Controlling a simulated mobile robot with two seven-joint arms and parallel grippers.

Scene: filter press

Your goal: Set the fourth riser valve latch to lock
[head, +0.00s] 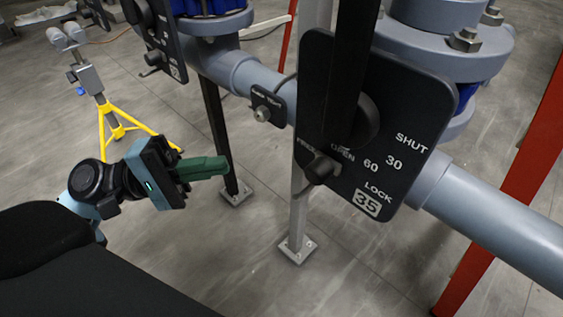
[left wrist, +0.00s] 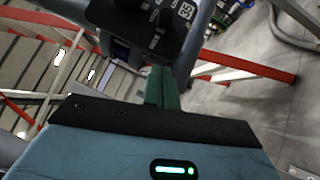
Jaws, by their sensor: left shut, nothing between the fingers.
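A black valve plate (head: 405,118) marked SHUT, 30, 60, OPEN, LOCK and 35 fills the right middle of the head view. A long black lever (head: 350,60) stands upright across it. A small dark latch knob (head: 319,170) sits at the plate's lower left, beside the partly hidden FREE mark. No riser number shows. My left gripper (head: 226,166) is shut and empty, its green fingers pointing right, left of the latch and apart from it. In the left wrist view the green fingers (left wrist: 162,88) point toward a black plate (left wrist: 183,12) marked 35. My right gripper is not in view.
A grey pipe (head: 500,220) runs behind the plate, with a small tag plate (head: 268,106) on it. Another valve plate (head: 155,45) is at upper left. A white post (head: 298,215), a black post (head: 220,150) and a red post (head: 500,220) stand nearby. A yellow tripod (head: 115,125) stands left.

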